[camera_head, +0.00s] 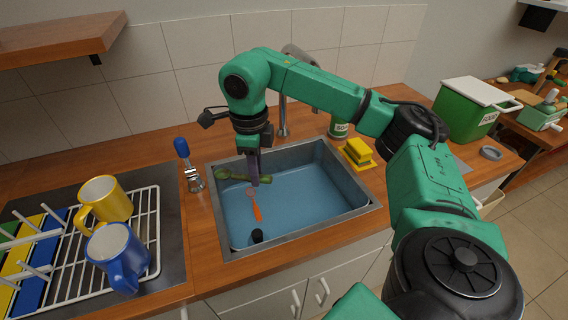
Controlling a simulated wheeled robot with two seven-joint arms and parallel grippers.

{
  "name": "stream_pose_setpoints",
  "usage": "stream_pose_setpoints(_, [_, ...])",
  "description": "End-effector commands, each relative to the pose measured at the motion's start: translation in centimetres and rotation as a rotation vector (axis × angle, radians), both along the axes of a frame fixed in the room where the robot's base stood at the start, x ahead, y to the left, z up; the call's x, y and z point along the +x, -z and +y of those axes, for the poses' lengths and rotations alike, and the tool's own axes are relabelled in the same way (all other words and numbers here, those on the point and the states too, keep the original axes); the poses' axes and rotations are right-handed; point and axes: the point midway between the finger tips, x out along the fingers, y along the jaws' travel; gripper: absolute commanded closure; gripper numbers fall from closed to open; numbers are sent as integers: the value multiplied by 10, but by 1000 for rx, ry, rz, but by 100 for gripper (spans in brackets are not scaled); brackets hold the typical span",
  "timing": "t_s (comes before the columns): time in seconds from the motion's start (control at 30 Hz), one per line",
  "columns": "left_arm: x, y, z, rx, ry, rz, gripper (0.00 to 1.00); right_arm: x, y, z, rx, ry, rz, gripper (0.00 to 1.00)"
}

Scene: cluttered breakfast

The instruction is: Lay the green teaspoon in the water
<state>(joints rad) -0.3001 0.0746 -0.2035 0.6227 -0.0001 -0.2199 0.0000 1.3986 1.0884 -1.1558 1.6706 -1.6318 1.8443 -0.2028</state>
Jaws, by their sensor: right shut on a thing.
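The green teaspoon (229,175) is held by my right gripper (261,182), which is shut on it above the left part of the sink. The spoon's rounded end points left, toward the sink's left rim. Its far end is hidden by the fingers. The water (304,193) fills the grey metal sink (371,207) as a blue surface. The spoon appears to be above the water; the exact gap is hard to tell. My left gripper is not in view.
An orange spoon (256,209) and a dark object (257,235) are in the sink. A yellow sponge stack (357,152) sits right of it. A rack with a yellow mug (106,199) and a blue mug (117,253) stands left. A blue-handled lever (182,148) rises beside the sink.

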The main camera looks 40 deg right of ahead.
Motion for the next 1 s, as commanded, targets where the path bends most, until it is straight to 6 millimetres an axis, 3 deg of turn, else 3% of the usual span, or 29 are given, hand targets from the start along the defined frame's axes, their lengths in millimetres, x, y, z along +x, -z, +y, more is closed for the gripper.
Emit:
stream_pose_setpoints(0.03, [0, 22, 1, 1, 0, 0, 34, 2, 6, -5, 2, 174, -8, 100])
stream_pose_setpoints(0.1, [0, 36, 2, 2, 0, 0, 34, 1, -1, -11, 3, 434, -9, 100])
stream_pose_setpoints(0.2, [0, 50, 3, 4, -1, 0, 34, -1, -11, -17, 6, 753, -10, 100])
stream_pose_setpoints(0.33, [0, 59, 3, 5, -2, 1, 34, -4, -21, -23, 5, 1013, -8, 100])
stream_pose_setpoints(0.47, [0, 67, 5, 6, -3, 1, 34, -5, -14, -24, 5, 1097, -4, 100])
stream_pose_setpoints(0.8, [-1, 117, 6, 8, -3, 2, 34, -6, 65, -24, 3, 1097, -2, 100])
stream_pose_setpoints(1.0, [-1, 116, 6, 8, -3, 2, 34, -6, 103, -24, 1, 1097, -3, 100])
